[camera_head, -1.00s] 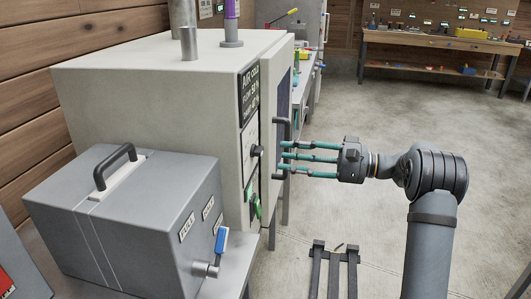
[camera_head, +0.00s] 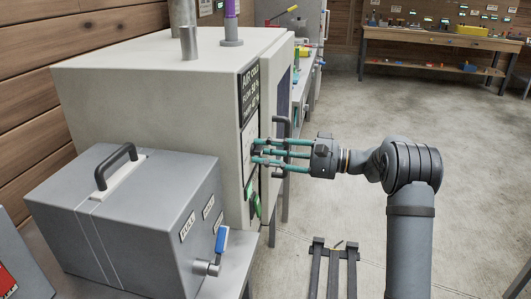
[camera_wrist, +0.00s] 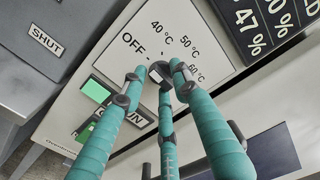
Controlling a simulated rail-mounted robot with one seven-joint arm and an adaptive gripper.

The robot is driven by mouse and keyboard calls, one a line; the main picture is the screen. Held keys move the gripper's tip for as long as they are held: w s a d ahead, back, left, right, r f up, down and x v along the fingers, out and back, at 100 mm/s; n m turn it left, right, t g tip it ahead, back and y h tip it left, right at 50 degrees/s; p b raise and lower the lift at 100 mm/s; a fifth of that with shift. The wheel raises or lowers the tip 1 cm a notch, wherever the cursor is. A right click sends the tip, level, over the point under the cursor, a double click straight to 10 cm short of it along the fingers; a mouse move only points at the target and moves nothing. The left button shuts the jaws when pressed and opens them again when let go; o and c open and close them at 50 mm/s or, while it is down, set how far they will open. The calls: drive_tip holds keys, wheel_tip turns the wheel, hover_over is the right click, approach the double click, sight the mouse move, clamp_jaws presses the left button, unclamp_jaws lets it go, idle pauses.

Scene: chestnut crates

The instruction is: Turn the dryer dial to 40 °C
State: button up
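The dryer dial (camera_wrist: 159,71) is a small dark knob on a white panel (camera_wrist: 151,32) marked OFF, 40 °C, 50 °C and 60 °C. My gripper (camera_head: 257,152) has three teal fingers reaching to this panel on the dryer's front. In the wrist view my gripper's fingertips (camera_wrist: 158,76) stand around the dial, close to its rim. Whether they press on it cannot be told. The fingers hide much of the dial, and its pointer cannot be read clearly. In the head view the fingers cover the dial.
The cream dryer (camera_head: 150,85) has a dark door handle (camera_head: 276,130) just behind my fingers. A green RUN switch (camera_wrist: 97,131) sits below the dial. A grey box (camera_head: 130,220) with a blue-handled valve (camera_head: 221,241) stands in front. The floor (camera_head: 340,190) to the right is mostly open.

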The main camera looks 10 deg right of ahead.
drive_tip(key=shift+f, duration=0.35)
drive_tip(key=c, duration=0.5)
drive_tip(key=shift+s, duration=0.1)
